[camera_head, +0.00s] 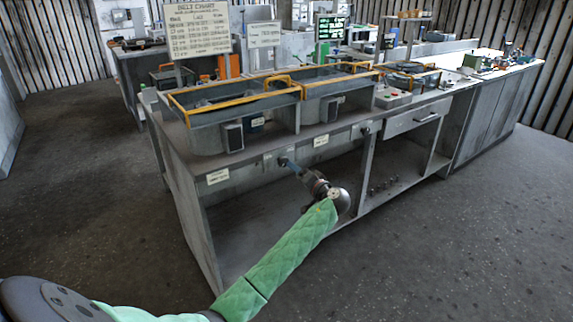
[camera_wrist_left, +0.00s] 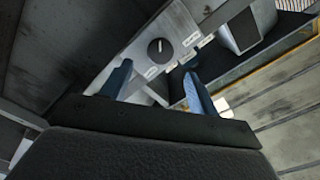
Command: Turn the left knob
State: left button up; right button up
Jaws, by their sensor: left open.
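The left knob (camera_wrist_left: 160,48) is a round dark dial with a pale pointer line, on the grey front panel of the workbench. In the wrist view it lies beyond the fingertips, between their lines and apart from them. In the head view, it is at the panel by my fingertips and mostly hidden. My left gripper (camera_head: 293,167) reaches toward the panel; its two blue fingers also show in the wrist view (camera_wrist_left: 156,82), spread wide with nothing between them. A second knob (camera_head: 365,130) sits farther right on the panel. My right gripper is out of view.
Two grey bins with orange rims (camera_head: 232,100) stand on the workbench (camera_head: 182,140) above the panel. Small white labels (camera_head: 217,176) mark the panel. The open shelf space below is mostly clear. A drawer (camera_head: 415,119) is at the right, and a chart sign (camera_head: 197,31) stands behind.

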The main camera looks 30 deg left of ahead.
aim_at(285, 162)
pick_arm(q)
jog(key=p+x, duration=0.1)
jog(key=x, duration=0.6)
jog(key=shift+a, duration=0.1)
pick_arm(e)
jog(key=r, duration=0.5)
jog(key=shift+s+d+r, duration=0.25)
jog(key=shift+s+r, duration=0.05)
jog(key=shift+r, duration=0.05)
pick_arm(q)
jog(key=shift+c, duration=0.2)
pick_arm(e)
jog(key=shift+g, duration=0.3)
pick_arm(q)
jog(key=c, duration=0.9)
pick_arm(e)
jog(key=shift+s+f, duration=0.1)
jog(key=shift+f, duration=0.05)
